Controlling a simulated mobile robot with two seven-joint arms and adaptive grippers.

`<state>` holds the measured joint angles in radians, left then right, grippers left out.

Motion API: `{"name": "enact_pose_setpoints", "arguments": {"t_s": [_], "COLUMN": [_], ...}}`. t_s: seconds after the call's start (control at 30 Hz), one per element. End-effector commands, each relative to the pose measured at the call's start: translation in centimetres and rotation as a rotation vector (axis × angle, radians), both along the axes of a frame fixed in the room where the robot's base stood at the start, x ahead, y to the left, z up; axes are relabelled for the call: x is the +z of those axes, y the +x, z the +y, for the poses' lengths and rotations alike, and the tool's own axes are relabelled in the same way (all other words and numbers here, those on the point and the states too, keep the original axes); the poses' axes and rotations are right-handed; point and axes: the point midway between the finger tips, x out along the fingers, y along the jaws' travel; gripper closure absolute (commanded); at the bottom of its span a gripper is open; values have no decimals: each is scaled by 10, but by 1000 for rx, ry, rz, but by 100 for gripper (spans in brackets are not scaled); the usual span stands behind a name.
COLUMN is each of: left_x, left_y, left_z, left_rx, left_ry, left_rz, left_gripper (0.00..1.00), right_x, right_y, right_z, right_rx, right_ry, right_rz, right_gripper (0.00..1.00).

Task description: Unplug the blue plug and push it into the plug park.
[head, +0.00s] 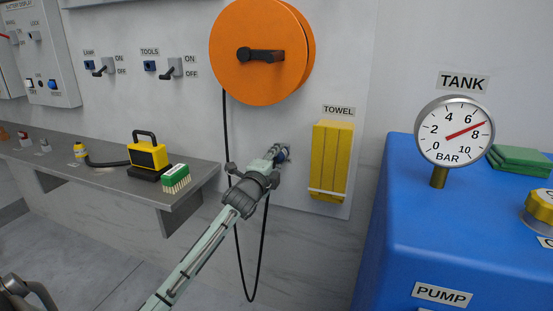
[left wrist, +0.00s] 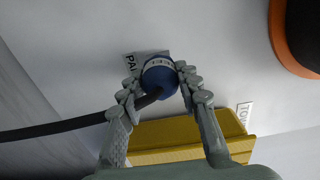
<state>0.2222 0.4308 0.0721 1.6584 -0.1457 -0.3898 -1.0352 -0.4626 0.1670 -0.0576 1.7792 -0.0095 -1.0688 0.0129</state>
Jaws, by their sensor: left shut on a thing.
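My left gripper (head: 281,154) reaches to the wall just left of the yellow towel. It is shut on the blue plug (left wrist: 159,76), whose round body sits between the two fingers in the left wrist view. In the head view only a little blue of the plug (head: 286,157) shows past the fingers. The plug faces the wall at a white label (left wrist: 131,63) that reads "PA", the rest hidden behind it. The plug park is hidden behind the plug and fingers, so I cannot tell how deep the plug sits. My right gripper is not in view.
The plug's black cable (head: 248,299) hangs in a loop below the orange reel (head: 230,75). Sockets for lamp (head: 88,65) and tools (head: 150,66) are on the wall at left. A grey shelf (head: 195,180) holds a yellow lamp (head: 147,155) and a brush (head: 175,177). A blue tank (head: 440,230) stands right.

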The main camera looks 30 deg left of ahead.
Motion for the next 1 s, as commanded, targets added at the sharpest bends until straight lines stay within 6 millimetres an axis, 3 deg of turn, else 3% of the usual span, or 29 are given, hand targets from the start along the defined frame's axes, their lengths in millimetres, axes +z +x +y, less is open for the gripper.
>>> {"name": "enact_pose_setpoints", "arguments": {"t_s": [0.27,0.3,0.5,0.83,1.0], "left_x": [0,0,0,-1,-2], "left_y": [7,7,7,4,-18], "left_z": [2,2,2,1,-5], "left_rx": [1,1,0,0,-1], "left_ry": [1,1,0,0,1], "left_rz": [0,0,0,1,3], "left_gripper": [100,66,43,43,43], "right_x": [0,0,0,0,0], "right_y": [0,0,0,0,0], "right_z": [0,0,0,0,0], "right_rx": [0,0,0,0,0], "right_ry": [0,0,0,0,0], "right_rz": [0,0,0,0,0], "right_gripper": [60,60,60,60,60]}}
